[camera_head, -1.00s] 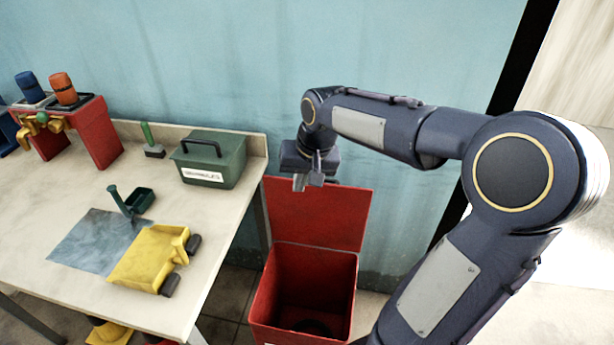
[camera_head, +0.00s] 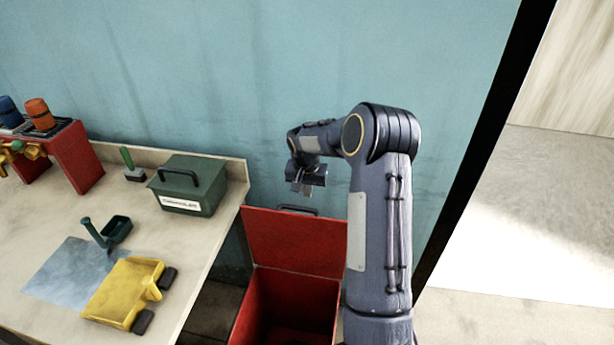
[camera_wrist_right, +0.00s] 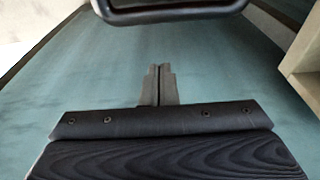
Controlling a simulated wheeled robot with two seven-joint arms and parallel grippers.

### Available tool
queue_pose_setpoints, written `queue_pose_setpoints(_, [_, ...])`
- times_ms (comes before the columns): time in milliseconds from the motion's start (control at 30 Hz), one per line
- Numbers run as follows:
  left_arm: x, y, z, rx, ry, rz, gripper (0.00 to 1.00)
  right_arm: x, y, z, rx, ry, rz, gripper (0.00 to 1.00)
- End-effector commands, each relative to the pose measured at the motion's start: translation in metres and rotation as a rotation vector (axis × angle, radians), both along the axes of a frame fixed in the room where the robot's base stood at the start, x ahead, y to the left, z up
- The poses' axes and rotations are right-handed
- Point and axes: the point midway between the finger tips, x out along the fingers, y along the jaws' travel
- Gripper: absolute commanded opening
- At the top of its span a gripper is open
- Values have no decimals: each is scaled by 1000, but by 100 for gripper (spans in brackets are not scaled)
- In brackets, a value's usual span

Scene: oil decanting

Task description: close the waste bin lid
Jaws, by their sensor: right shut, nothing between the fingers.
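The red waste bin (camera_head: 296,305) stands on the floor right of the workbench. Its red lid (camera_head: 292,242) is open and tilted up at the back, near the blue wall, with a dark handle (camera_head: 298,209) at its top edge. My right gripper (camera_head: 304,189) is shut and empty, just above the lid's top edge and close to the handle in the head view. In the right wrist view its two fingers (camera_wrist_right: 157,86) are together, and a dark bar, likely the handle (camera_wrist_right: 165,14), crosses the top. I cannot tell whether they touch. My left gripper is not in view.
The blue wall (camera_head: 230,80) is close behind the bin.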

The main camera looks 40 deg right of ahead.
Motion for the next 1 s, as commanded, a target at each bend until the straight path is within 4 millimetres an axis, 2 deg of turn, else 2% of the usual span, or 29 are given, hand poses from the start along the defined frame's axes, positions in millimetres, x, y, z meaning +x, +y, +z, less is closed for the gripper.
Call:
queue_pose_setpoints(33, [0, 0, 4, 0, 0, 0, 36, 0, -1, -9, 3, 5, 0, 0])
queue_pose_setpoints(67, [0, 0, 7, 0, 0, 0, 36, 0, 0, -10, 1, 2, 2, 0])
queue_pose_setpoints(100, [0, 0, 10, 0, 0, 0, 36, -6, 7, -4, 1, 0, 2, 0])
queue_pose_setpoints(233, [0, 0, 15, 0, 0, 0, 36, -17, 20, -3, 0, 0, 2, 0])
queue_pose_setpoints(467, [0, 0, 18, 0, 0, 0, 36, -24, 29, -3, -1, 0, 1, 0])
queue_pose_setpoints(833, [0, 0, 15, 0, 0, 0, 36, -24, 30, -4, -3, -3, 1, 0])
queue_pose_setpoints(1000, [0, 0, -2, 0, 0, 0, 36, -29, 37, -6, -24, -21, 3, 0])
